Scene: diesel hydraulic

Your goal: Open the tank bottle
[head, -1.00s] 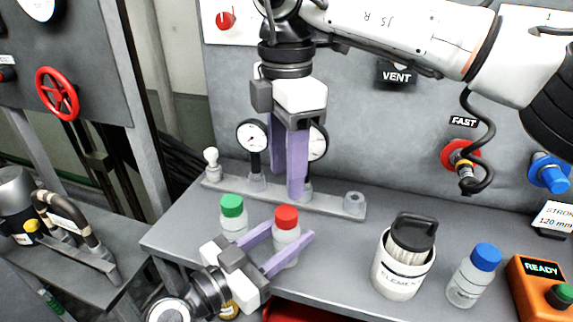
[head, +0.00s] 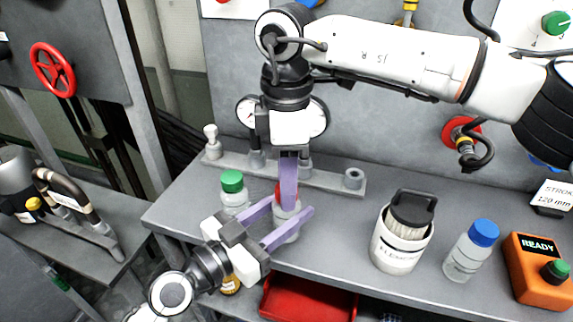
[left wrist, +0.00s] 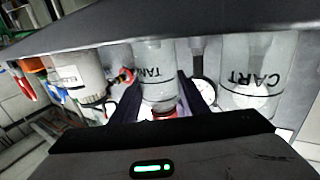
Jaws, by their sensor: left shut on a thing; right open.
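The tank bottle (head: 282,213) is pale, with a red cap (head: 278,190), and stands upright on the bench. Its "TANK" label shows upside down in the left wrist view (left wrist: 154,60). My left gripper (head: 292,206) comes in from the front left and is shut on the bottle's body, one finger on each side. My right gripper (head: 287,202) points straight down over the red cap and hides part of it. Its fingers are open and overlap in this view. I cannot tell whether they touch the cap.
A green-capped bottle (head: 233,190) stands close on the left; the left wrist view shows a "CART" bottle (left wrist: 257,75). A rail with gauges (head: 330,183) runs behind. To the right are a white element pot (head: 398,252), a blue-capped bottle (head: 467,258) and an orange box (head: 538,278). A red tray (head: 308,302) is below.

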